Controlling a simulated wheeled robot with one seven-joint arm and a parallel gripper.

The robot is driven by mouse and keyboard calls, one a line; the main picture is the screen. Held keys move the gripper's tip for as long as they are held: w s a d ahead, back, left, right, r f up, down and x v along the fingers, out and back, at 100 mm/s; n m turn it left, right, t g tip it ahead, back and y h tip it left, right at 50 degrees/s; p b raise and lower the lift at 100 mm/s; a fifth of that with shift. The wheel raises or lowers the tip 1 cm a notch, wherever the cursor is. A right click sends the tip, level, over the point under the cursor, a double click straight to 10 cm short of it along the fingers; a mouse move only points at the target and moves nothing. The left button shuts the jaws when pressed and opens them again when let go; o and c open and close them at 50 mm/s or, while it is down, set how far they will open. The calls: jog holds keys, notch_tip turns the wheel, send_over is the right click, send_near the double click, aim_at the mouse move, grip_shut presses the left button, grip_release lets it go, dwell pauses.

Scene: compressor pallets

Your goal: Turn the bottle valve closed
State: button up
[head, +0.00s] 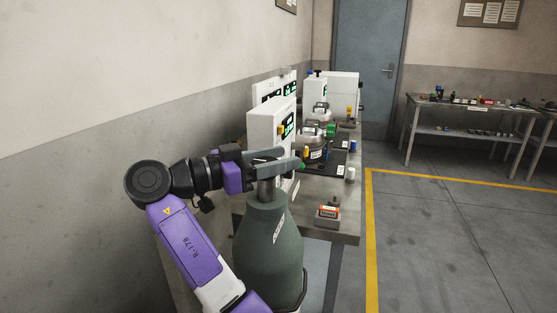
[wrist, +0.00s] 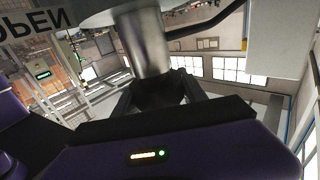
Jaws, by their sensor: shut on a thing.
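The dark green gas bottle (head: 270,245) stands upright in the foreground of the head view, with a pale label on its shoulder. The bottle valve (head: 267,188) is a grey metal post on its neck. My gripper (head: 278,160) reaches in from the left at the valve's top, its grey fingers shut on the valve. The fingers hide most of the part they hold. In the wrist view a shiny metal cylinder of the valve (wrist: 143,42) rises between the dark fingers of my gripper (wrist: 160,92).
A workbench (head: 345,225) behind the bottle carries white boxes with green displays, small compressors and an orange-grey device (head: 327,214). A wall is close on the left. A second bench (head: 470,110) stands at the far right. The floor right of the yellow line (head: 371,240) is clear.

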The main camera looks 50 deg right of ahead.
jog(key=shift+f, duration=0.15)
jog(key=o, duration=1.4)
jog(key=shift+d, duration=0.1)
jog(key=shift+c, duration=0.2)
jog(key=v, duration=0.8)
jog(key=shift+b, duration=0.4)
